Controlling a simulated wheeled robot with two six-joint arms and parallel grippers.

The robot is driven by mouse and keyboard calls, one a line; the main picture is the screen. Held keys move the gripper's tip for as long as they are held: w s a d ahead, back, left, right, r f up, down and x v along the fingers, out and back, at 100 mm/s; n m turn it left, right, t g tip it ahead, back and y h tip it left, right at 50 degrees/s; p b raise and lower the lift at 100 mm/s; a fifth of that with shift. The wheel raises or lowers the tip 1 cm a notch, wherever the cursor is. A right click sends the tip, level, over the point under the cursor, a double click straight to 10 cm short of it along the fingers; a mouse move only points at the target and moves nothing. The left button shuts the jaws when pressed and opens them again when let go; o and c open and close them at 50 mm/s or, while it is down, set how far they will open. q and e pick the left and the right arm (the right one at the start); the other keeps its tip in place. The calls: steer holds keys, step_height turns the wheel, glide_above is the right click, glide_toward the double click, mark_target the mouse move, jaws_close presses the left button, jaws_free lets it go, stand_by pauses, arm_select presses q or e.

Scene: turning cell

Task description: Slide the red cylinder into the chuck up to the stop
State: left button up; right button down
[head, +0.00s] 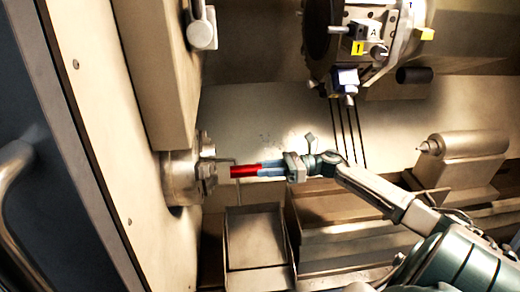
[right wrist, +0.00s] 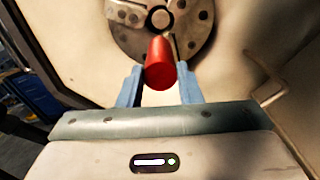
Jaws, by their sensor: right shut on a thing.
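The red cylinder (head: 243,171) is held level in my right gripper (head: 272,168), its free end pointing left at the chuck (head: 185,178). A short gap shows between the cylinder's end and the chuck jaws in the head view. In the right wrist view the cylinder (right wrist: 160,64) sits between the two blue fingers (right wrist: 160,85), which are shut on it. The chuck face (right wrist: 190,35) is beyond it, with its dark round bore (right wrist: 159,18) just above the cylinder's far end. A thin rod (head: 226,160) stands near the chuck; its role is unclear. My left gripper is not in view.
A tool turret (head: 345,45) with tool holders hangs at the top right. A tailstock (head: 465,155) with a pointed centre is at the right. A metal tray (head: 255,240) lies below the cylinder. The cream headstock wall (head: 110,130) is at the left.

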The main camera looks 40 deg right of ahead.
mark_target(245, 171)
steer(key=shift+w+a+r+p, duration=0.3)
steer(key=shift+w+a+r, duration=0.8)
steer(key=shift+a+r, duration=0.05)
steer(key=shift+p+x, duration=0.9)
steer(key=shift+x, duration=1.1)
steer(key=shift+w+a+f, duration=0.2)
steer(key=shift+a, duration=0.05)
steer(key=shift+w+a+f+b, duration=0.1)
steer(key=shift+a+f+b, duration=0.05)
steer(key=shift+b, duration=0.25)
steer(key=shift+w+a, duration=0.2)
steer(key=shift+a, duration=0.1)
steer(key=shift+w+a+b, duration=0.15)
steer(key=shift+a+b, duration=0.1)
steer(key=shift+b, duration=0.2)
